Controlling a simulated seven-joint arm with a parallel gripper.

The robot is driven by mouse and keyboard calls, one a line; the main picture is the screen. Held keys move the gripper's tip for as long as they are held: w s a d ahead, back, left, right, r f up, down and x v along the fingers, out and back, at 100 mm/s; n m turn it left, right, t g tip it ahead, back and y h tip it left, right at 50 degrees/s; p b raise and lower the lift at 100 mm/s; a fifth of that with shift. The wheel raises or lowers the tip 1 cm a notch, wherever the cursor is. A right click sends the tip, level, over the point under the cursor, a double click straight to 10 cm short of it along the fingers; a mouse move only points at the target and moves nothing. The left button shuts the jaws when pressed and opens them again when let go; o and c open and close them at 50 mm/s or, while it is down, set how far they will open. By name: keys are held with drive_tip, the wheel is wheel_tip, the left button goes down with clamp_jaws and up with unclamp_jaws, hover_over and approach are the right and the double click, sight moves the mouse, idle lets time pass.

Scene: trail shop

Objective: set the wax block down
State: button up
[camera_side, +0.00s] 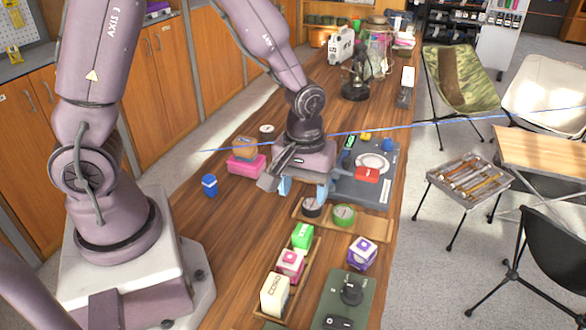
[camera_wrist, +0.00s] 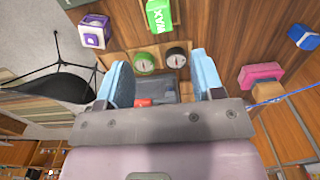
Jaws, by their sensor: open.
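The wax block (camera_side: 302,235) is a green box with white markings. It stands at the far end of a narrow wooden tray (camera_side: 313,262), in line with a pink-and-white box (camera_side: 290,263) and a cream box (camera_side: 274,294). In the wrist view the wax block (camera_wrist: 159,16) shows its "WAX" lettering at the top edge, beyond the fingertips. My gripper (camera_side: 304,189) is open and empty, with its two blue fingers pointing down. It is apart from the wax block, farther up the bench; the fingers also show in the wrist view (camera_wrist: 160,75).
A black round tin (camera_side: 312,207) and a green round tin (camera_side: 344,215) lie on a wooden board near my fingers. A purple-and-white box (camera_side: 361,253) and a green mat (camera_side: 357,318) are right of the tray.

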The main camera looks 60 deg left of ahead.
drive_tip(key=s+r+m+t, duration=0.2)
drive_tip(key=s+r+m, duration=0.2)
drive_tip(key=r, duration=0.6)
drive_tip(key=s+a+r+m+t, duration=0.1)
drive_tip(key=s+r+m+t, duration=0.2)
drive_tip(key=r, duration=0.7)
drive_tip(key=s+m, duration=0.2)
drive_tip(key=s, duration=0.1)
drive_tip(key=shift+s+a+r+t, duration=0.2)
drive_tip(key=shift+s+t, duration=0.1)
drive_tip(key=shift+s, duration=0.1)
